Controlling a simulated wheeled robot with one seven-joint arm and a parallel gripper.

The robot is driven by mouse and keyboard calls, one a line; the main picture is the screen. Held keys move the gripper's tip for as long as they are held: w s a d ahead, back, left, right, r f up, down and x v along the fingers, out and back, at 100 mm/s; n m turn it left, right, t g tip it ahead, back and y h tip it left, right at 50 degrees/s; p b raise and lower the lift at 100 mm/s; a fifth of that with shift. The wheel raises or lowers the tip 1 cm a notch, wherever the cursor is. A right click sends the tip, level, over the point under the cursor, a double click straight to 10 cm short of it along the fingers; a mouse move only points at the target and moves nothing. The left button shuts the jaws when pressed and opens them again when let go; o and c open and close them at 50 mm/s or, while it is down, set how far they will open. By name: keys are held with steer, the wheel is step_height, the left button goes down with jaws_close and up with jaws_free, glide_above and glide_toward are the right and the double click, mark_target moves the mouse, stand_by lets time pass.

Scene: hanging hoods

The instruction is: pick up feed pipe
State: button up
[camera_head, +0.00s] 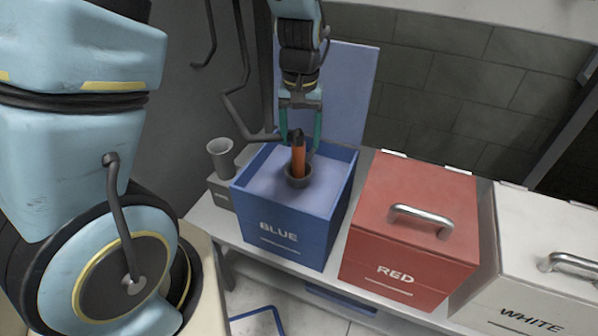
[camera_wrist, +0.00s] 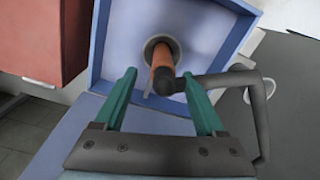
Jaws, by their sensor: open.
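An orange pipe with a dark end, which I take as the feed pipe (camera_head: 298,160), stands upright in a dark round socket (camera_head: 299,181) inside the open blue box (camera_head: 290,238). It also shows in the wrist view (camera_wrist: 161,58), its dark end toward the camera. My gripper (camera_head: 301,138) is above the box, pointing down, with its green fingers open. In the wrist view my gripper (camera_wrist: 160,76) has a fingertip on either side of the pipe's dark end, with gaps visible. No grip on the pipe shows.
The blue lid (camera_head: 345,85) stands raised behind the box. A closed red box (camera_head: 400,240) and a closed white box (camera_head: 540,265), both with metal handles, stand to the right. A grey funnel-shaped cup (camera_head: 221,158) is at left. A dark bent bar (camera_wrist: 225,82) passes near the pipe.

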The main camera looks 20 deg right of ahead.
mark_target(299, 154)
steer(key=f, duration=0.3)
steer(key=f+p, duration=0.1)
steer(key=shift+s+a+f, duration=0.1)
steer(key=shift+a+f, duration=0.15)
steer(key=shift+f, duration=0.15)
steer(key=shift+c, duration=0.3)
jaws_close()
stand_by(0.8)
